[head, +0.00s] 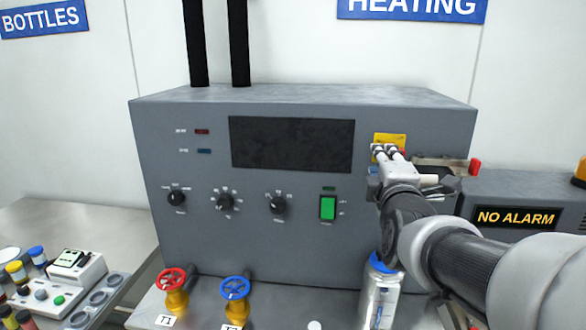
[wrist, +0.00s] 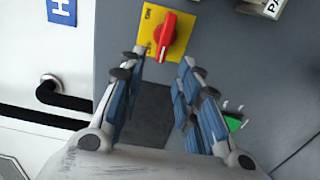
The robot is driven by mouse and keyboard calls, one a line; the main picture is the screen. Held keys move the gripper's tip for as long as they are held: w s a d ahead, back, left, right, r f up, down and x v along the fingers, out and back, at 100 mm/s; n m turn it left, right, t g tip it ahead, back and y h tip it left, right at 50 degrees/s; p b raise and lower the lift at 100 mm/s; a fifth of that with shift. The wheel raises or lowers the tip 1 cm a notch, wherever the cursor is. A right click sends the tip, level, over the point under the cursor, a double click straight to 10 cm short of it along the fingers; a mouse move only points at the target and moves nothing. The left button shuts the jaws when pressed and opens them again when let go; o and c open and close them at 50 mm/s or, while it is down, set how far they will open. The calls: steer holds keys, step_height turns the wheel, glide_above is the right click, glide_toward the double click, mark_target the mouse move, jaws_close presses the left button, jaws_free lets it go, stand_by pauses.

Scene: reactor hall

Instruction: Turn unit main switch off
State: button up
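A red rotary switch on a yellow plate (wrist: 185,45) sits on the front of the grey unit (head: 180,240). In the wrist view the red knob (wrist: 166,36) is slightly tilted in the picture, with small lettering beside it that I cannot read surely. In the head view the yellow plate (head: 391,138) shows at the panel's upper right, its knob mostly hidden by my gripper. My gripper (head: 385,151) is in front of the plate. In the wrist view its two fingers (wrist: 160,68) are apart and empty, with the knob just beyond and between the tips; I see no clear contact.
A green rocker switch (head: 328,208) and black dials (head: 278,205) are left of my gripper, below a dark display (head: 291,144). A blue-capped bottle (head: 381,295) stands under my arm. A "NO ALARM" box (head: 514,217) is at right; red and blue valves (head: 235,289) are in front.

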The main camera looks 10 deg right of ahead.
steer(key=v, duration=0.7)
steer(key=s+a+f+m+g+y, duration=0.4)
steer(key=s+a+f+m+g, duration=0.35)
steer(key=f, duration=0.55)
steer(key=s+a+f+m+g, duration=0.1)
steer(key=s+f+m+g, duration=0.1)
steer(key=s, duration=0.6)
steer(key=s+a+f+m+g+y, duration=0.1)
steer(key=s+a+f+m+g, duration=0.1)
steer(key=s+f+m, duration=0.3)
steer(key=s+f+g, duration=0.1)
steer(key=s, duration=0.2)
steer(key=shift+f, duration=0.15)
steer(key=shift+a, duration=0.1)
steer(key=shift+c, duration=0.2)
